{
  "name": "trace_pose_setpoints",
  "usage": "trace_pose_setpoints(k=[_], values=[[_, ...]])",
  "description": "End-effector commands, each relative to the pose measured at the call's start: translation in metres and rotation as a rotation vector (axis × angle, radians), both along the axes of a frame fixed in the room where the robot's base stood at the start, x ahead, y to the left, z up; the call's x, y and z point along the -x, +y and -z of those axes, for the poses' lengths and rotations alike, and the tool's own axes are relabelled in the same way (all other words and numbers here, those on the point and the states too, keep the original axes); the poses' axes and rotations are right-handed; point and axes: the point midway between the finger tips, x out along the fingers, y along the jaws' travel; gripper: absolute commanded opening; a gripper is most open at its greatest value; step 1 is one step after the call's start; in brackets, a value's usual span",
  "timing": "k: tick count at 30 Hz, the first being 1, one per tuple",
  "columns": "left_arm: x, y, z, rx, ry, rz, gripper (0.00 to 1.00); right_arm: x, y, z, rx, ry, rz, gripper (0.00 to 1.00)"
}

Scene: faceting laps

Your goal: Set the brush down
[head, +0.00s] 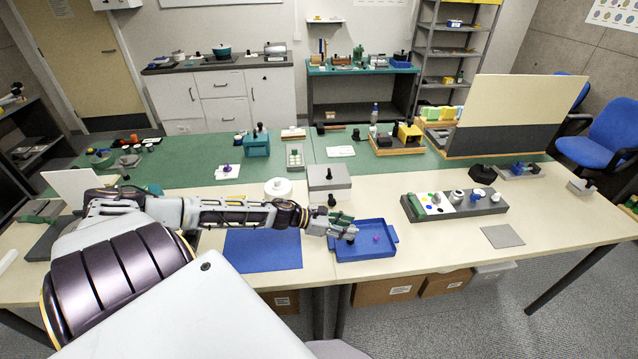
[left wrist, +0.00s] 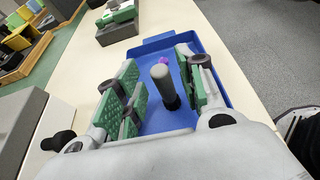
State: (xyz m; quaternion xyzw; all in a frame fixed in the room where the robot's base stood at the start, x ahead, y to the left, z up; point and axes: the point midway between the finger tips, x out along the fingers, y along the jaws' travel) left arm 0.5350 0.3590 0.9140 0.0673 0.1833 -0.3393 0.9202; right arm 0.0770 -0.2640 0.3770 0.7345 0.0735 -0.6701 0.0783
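My left gripper (head: 342,226) is over the left part of a blue tray (head: 364,257) on the front table. In the left wrist view its green-padded fingers (left wrist: 162,90) are apart. Between them is the brush (left wrist: 163,80), a grey round handle with a dark lower end, roughly upright, with gaps visible to the pads on both sides. The blue tray (left wrist: 222,72) lies beneath it; I cannot tell exactly how the dark end meets the floor. A small purple piece (head: 376,239) lies in the tray, right of the gripper. My right gripper is not in view.
A blue mat (head: 262,250) lies left of the tray. A grey block (head: 329,183) with a black knob stands behind it. A dark rack with small pots (head: 456,207) is to the right, and a grey plate (head: 502,236) lies near it. Bare table separates tray and rack.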

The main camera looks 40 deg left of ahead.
Motion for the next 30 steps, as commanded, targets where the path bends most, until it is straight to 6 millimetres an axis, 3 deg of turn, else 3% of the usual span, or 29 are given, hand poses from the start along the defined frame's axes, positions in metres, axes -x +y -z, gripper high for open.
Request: trace_pose_setpoints(k=[30], values=[[0.028, 0.024, -0.015, 0.0, 0.002, 0.001, 0.39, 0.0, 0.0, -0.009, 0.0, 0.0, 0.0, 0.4]])
